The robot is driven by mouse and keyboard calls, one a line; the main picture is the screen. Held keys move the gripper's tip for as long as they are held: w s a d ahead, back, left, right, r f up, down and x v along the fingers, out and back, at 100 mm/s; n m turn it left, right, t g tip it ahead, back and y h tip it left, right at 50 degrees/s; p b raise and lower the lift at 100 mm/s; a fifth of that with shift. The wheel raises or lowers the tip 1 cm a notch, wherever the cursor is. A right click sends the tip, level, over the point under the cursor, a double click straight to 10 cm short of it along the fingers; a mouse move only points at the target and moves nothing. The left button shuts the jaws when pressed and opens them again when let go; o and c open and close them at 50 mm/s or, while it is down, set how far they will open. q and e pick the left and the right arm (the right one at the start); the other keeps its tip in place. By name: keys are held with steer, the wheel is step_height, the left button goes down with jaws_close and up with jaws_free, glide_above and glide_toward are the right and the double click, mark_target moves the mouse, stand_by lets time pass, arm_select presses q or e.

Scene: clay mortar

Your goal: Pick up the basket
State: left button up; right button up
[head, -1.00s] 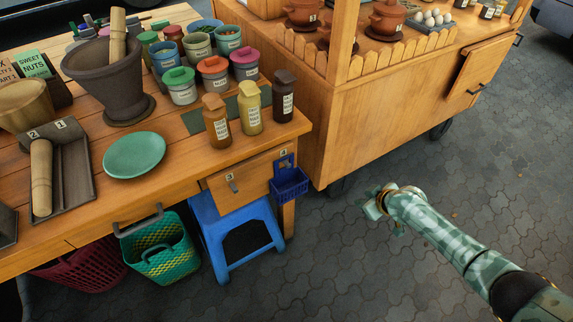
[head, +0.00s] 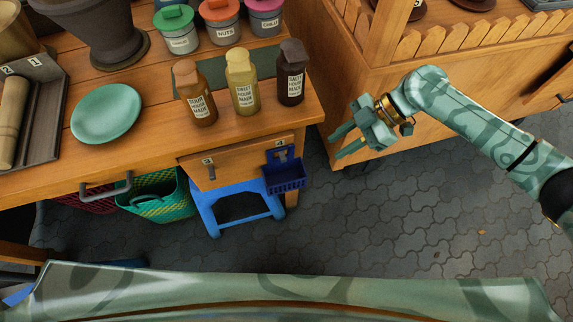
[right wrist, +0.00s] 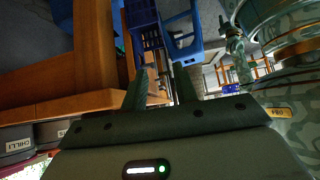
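A small dark-blue basket (head: 286,178) hangs at the right end of the table front, beside the drawer. It also shows at the top of the right wrist view (right wrist: 141,18). A green and yellow woven basket (head: 160,197) stands under the table, with a dark-red basket (head: 88,201) partly hidden behind it. My right gripper (head: 338,149) is open and empty, to the right of the blue basket and apart from it. Its two spread fingers (right wrist: 160,80) have nothing between them in the right wrist view. My left gripper is not in view.
A blue stool (head: 238,213) stands under the drawer (head: 232,162). Brown, yellow and dark bottles (head: 243,82) stand near the table's corner above the blue basket. A wooden cart (head: 400,135) stands behind my right arm. The paved floor (head: 400,220) at the right is clear.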

steer(key=b+x, duration=0.2)
steer(key=x, duration=0.6)
steer(key=b+x, duration=0.2)
steer(key=x, duration=0.6)
steer(key=shift+s+d+f, duration=0.2)
steer(key=shift+s+f, duration=0.05)
steer(key=shift+f, duration=0.05)
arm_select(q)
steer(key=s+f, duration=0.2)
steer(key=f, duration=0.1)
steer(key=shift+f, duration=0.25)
arm_select(e)
steer(key=shift+r, duration=0.1)
jaws_close()
